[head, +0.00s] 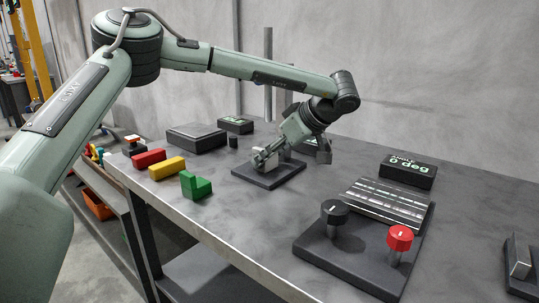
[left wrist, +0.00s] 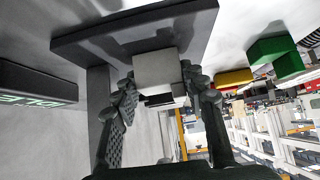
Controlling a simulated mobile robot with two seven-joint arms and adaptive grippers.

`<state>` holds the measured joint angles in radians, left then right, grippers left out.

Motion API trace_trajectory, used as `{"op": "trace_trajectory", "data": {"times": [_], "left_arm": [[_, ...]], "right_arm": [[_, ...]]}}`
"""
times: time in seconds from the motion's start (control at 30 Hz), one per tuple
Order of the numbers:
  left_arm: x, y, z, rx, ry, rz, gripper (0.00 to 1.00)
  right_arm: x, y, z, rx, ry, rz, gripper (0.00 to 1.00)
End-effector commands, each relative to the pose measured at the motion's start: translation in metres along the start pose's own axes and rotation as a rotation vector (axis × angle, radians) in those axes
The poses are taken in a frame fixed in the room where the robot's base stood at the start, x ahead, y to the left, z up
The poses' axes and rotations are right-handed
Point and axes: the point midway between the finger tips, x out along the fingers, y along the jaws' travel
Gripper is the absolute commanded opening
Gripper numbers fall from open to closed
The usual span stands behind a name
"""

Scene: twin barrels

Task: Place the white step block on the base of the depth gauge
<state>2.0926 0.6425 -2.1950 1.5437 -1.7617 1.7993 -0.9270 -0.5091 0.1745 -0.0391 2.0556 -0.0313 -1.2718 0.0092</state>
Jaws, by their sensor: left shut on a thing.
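The white step block (left wrist: 158,68) is between the fingers of my left gripper (left wrist: 162,95) in the left wrist view. The gripper is shut on it. The block is right at the dark base of the depth gauge (left wrist: 185,25); I cannot tell whether it touches or hovers just off it. In the head view my left gripper (head: 266,158) is low over the dark base (head: 272,182), and its fingers mostly hide the block. A grey upright (left wrist: 98,105) stands beside the gripper in the wrist view. My right gripper is not in view.
Red (head: 149,159), yellow (head: 167,168) and green (head: 196,186) blocks lie left of the base near the table edge. A dark box (head: 197,138) is behind them. A fixture with a black knob (head: 334,212) and red knob (head: 399,238) stands right. Clear table lies between.

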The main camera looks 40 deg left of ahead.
Motion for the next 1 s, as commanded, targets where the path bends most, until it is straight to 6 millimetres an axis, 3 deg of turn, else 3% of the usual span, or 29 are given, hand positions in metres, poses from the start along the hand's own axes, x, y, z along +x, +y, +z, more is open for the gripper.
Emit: {"op": "trace_trajectory", "data": {"times": [0.2,0.23,0.3,0.67,0.77,1.0], "left_arm": [[0.000,0.000,0.000,-0.001,0.001,0.001,0.00],[0.001,0.000,0.001,0.000,0.000,0.000,0.45],[0.001,0.000,0.001,0.000,0.000,0.000,0.51],[-0.004,0.000,0.000,0.000,0.000,0.001,0.51],[-0.017,0.001,0.000,-0.001,0.000,0.003,0.51],[-0.069,0.001,0.000,0.000,-0.001,0.004,0.51]], "right_arm": [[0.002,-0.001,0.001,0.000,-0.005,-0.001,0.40],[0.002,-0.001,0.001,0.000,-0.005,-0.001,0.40],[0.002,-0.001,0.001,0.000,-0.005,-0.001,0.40],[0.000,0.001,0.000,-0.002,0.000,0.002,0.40],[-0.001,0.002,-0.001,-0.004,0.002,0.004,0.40],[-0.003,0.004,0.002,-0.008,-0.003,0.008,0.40]]}}
